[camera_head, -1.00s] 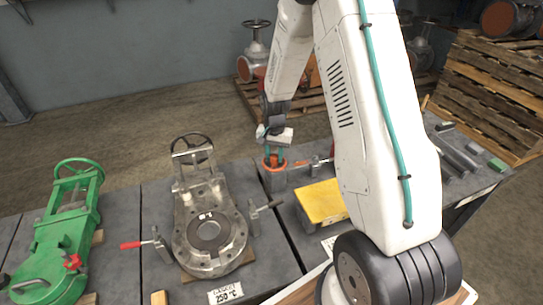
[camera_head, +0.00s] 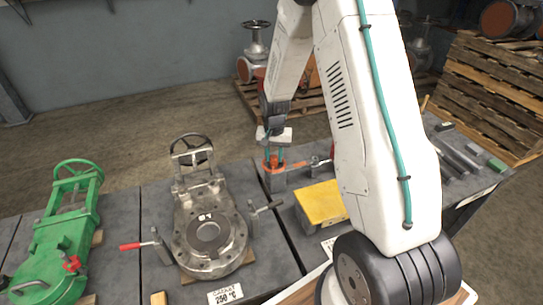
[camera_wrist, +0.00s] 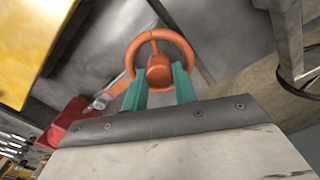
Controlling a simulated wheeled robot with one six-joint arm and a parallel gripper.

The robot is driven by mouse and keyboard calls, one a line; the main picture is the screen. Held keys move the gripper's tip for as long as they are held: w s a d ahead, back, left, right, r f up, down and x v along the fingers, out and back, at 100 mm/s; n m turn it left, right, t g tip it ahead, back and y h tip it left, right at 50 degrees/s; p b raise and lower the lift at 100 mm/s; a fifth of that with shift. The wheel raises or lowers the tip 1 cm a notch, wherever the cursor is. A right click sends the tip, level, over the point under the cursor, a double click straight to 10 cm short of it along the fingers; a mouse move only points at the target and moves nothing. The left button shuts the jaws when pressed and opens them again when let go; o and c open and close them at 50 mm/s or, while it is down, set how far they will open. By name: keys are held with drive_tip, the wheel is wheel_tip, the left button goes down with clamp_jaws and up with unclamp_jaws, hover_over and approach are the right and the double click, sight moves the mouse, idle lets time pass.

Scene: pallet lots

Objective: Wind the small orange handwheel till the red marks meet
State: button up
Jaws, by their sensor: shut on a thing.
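The small orange handwheel (camera_wrist: 187,48) is in the upper middle of the wrist view, a ring with a hub and a spoke. My gripper (camera_wrist: 160,80) has its two teal fingers closed about the hub, inside or across the near rim. In the head view my gripper (camera_head: 274,154) points down onto the orange handwheel (camera_head: 265,166), which sits on a small grey and orange fixture (camera_head: 276,182) on the bench. The fingers and wrist partly cover the wheel. I cannot make out the red marks in either view.
A yellow plate (camera_head: 322,203) lies just in front of the fixture. A grey valve (camera_head: 208,235) with a black handwheel and a green valve (camera_head: 55,245) stand to the left. Metal bars (camera_head: 458,158) lie at the right. A pallet stack (camera_head: 490,95) is behind.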

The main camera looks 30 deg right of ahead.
sight(273, 157)
drive_tip(key=shift+w+a+r+n, duration=0.1)
drive_tip(key=shift+w+n, duration=0.05)
drive_tip(key=shift+n, duration=1.1)
drive_tip(key=shift+w+r+n, duration=0.1)
drive_tip(key=shift+w+n, duration=0.05)
drive_tip(key=shift+n, duration=1.1)
drive_tip(key=o, duration=1)
drive_tip(key=shift+a, duration=0.1)
drive_tip(key=shift+c, duration=0.2)
drive_tip(key=shift+s+f, duration=0.1)
drive_tip(key=shift+s, duration=0.1)
wheel_tip(273, 157, up, 8)
drive_tip(key=shift+f, duration=0.1)
